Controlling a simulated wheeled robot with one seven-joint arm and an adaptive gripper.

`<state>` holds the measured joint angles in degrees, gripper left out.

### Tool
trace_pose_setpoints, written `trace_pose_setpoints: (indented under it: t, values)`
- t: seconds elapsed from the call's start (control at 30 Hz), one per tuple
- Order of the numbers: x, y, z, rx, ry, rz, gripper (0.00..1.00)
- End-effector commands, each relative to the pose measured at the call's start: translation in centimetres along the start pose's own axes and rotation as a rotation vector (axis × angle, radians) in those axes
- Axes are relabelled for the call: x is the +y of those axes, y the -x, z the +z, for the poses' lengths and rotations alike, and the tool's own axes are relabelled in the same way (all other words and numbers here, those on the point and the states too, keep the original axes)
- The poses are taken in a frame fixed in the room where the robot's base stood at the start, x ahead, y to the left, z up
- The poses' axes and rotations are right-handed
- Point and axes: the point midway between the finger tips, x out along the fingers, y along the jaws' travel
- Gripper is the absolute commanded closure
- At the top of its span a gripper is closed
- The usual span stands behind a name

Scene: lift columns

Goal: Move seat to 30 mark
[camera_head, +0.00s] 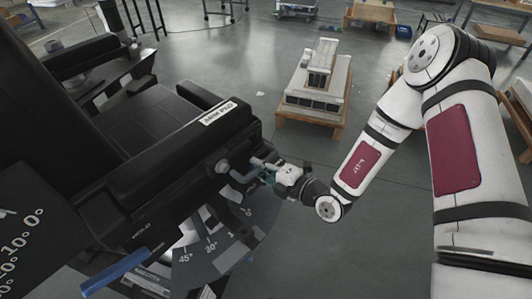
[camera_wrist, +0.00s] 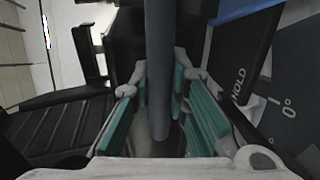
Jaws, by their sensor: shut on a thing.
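The black seat (camera_head: 150,135) fills the left of the head view, with a padded arm (camera_head: 185,140) labelled ARM PAD. My gripper (camera_head: 269,176) is at the arm's front end, on a grey lever (camera_head: 238,177). In the wrist view the lever (camera_wrist: 159,45) runs between the teal finger pads of my gripper (camera_wrist: 162,88), which are shut on it. The pointer against the marks cannot be made out.
A blue handle (camera_head: 115,274) sticks out below the seat arm, near the word HOLD. A panel with degree marks (camera_head: 30,235) is at lower left. A model building on a wooden pallet (camera_head: 308,117) stands beyond my gripper. Grey floor (camera_head: 235,55) is open behind.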

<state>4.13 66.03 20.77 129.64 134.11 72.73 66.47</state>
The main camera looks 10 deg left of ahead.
Motion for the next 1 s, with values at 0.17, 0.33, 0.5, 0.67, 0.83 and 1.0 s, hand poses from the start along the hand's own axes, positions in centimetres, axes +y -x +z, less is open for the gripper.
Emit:
trace_pose_setpoints:
  t: [0.17, 0.33, 0.5, 0.67, 0.83, 1.0]
  values:
    - [0.0, 1.0, -2.4, -0.054, -0.019, -0.005, 1.0]
    - [-0.2, 1.3, -3.5, -0.094, -0.025, -0.004, 1.0]
    - [-0.3, 1.4, -4.0, -0.118, -0.028, -0.002, 1.0]
    - [-0.4, 1.5, -4.1, -0.128, -0.028, -0.002, 1.0]
    - [-0.4, 1.4, -4.1, -0.131, -0.028, -0.002, 1.0]
    - [-0.4, 1.4, -4.0, -0.131, -0.028, -0.002, 1.0]
